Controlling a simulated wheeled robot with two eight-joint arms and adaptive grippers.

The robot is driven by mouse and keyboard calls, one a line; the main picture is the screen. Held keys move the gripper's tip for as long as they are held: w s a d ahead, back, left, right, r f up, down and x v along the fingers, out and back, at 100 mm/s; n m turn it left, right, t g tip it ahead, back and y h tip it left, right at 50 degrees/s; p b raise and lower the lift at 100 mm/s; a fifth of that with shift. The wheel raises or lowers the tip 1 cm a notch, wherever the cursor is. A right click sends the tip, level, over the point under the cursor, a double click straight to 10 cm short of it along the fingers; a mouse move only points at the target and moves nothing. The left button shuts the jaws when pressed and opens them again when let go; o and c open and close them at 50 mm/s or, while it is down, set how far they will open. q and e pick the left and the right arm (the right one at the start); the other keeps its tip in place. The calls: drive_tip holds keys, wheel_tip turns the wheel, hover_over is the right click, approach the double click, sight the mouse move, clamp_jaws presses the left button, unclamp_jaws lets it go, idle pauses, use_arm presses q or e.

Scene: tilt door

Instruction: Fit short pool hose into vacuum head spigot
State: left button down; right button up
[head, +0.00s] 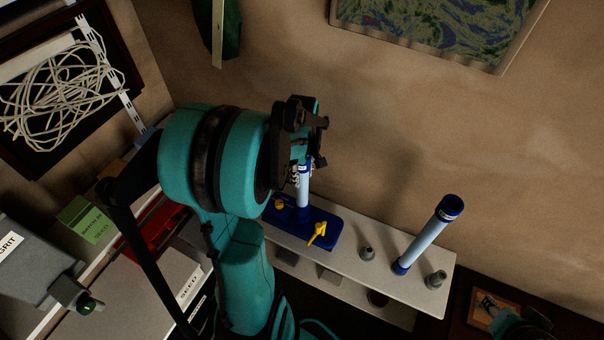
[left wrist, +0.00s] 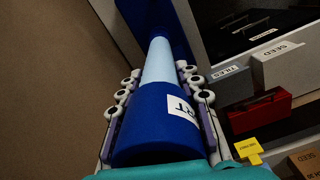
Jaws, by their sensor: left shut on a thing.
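The short hose (head: 303,188) is a light blue tube with dark blue cuffs. My left gripper (head: 304,164) is shut on its upper cuff and holds it about upright over the vacuum head (head: 322,238), a dark blue plate with yellow parts on the shelf. The hose's lower end meets the spigot area in the head view; I cannot tell whether it is in, on or just above the spigot. In the left wrist view the labelled cuff (left wrist: 155,125) lies between the finger pads, and the tube (left wrist: 161,62) runs away to dark blue at the far end. My right gripper's jaws do not show.
A longer blue hose (head: 427,235) stands tilted on the white shelf (head: 400,285), between two grey fittings (head: 367,254) (head: 436,280). The wall (head: 370,140) rises close behind. A red box (head: 150,229) and a seed box (head: 172,278) are at left.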

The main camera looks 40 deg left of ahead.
use_arm(q)
drive_tip(key=shift+f+b, duration=1.1)
drive_tip(key=shift+f, duration=0.25)
drive_tip(key=c, duration=1)
unclamp_jaws()
drive_tip(key=shift+r, duration=0.1)
wheel_tip(320, 180, up, 12)
